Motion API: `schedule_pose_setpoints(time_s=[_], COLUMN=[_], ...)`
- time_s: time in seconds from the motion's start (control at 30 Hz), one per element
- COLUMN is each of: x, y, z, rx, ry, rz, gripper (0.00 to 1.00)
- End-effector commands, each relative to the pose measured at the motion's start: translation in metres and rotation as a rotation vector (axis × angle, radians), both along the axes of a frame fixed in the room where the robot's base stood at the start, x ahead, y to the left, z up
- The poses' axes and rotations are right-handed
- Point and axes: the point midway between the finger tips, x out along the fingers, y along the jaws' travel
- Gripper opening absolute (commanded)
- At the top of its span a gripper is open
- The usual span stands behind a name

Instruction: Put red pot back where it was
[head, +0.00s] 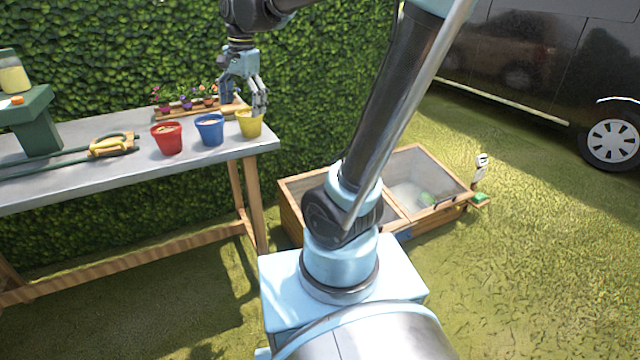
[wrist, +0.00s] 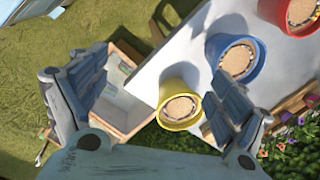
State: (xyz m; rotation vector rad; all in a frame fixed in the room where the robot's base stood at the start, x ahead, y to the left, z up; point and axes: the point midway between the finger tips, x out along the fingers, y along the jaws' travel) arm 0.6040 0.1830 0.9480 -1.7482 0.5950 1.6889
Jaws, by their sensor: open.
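The red pot (head: 167,138) stands upright on the grey table, leftmost in a row of pots. It also shows at the top right of the wrist view (wrist: 286,24). The blue pot (head: 210,130) stands just right of it, and the yellow pot (head: 250,124) is at the right, near the table's end. My gripper (head: 258,98) is open and empty above the yellow pot. In the wrist view its fingers (wrist: 155,98) are spread wide, with the yellow pot (wrist: 179,106) between them and below. The red pot lies outside the fingers, beyond the blue pot (wrist: 243,58).
A wooden tray of small flowers (head: 165,112) lies behind the pots. A long green tool with a yellow handle (head: 108,146) lies left of the red pot. A green stand (head: 36,122) is farther left. A wooden cold frame (head: 292,207) sits on the grass.

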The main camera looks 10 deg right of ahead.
Motion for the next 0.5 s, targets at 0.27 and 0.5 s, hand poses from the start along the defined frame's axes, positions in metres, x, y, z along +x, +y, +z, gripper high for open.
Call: schedule_pose_setpoints(time_s=[0.27, 0.5], x=[-0.061, -0.116], y=[-0.085, -0.137], z=[-0.054, -0.112], rx=[-0.057, -0.122], ry=[-0.074, -0.121], rz=[0.271, 0.511], gripper=[0.90, 0.90])
